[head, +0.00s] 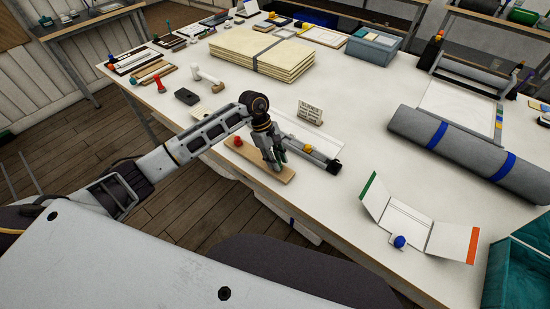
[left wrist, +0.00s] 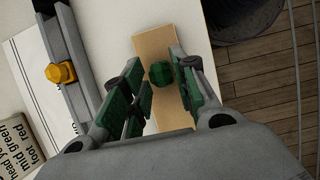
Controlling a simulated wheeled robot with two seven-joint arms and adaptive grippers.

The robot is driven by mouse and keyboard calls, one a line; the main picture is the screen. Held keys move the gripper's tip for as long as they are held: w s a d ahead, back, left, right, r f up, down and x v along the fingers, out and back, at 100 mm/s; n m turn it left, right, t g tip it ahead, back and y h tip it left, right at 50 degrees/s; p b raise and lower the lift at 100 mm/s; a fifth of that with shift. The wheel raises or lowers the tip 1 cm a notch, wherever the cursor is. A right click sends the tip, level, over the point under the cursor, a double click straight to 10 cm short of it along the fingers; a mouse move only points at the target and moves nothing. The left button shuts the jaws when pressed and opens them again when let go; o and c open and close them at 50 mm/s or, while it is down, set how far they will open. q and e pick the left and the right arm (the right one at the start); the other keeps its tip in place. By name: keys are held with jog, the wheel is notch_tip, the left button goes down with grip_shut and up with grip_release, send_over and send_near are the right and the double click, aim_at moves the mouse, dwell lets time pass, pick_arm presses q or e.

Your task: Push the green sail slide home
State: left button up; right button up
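The green slide (left wrist: 160,73) shows in the left wrist view as a round green knob over a pale wooden board (left wrist: 152,42). My left gripper (left wrist: 163,92) is open, with its green-padded fingers on either side of the knob; I cannot tell whether a pad touches it. In the head view my left gripper (head: 278,165) reaches down over the wooden board (head: 262,172) and hides the green slide. A red knob (head: 238,141) stands on the board's left end. A grey spar (head: 322,159) with a yellow knob (head: 307,149) lies just behind. My right gripper is not in view.
A small lettered sign (head: 310,112) stands behind the spar. A grey roll (head: 465,155) with blue bands lies at the right, and a folded white card (head: 405,215) stands nearer. A strapped board stack (head: 262,55) lies farther back.

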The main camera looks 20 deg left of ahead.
aim_at(281, 164)
pick_arm(q)
grip_shut()
jog(key=shift+r+p, duration=0.55)
jog(key=shift+r, duration=1.5)
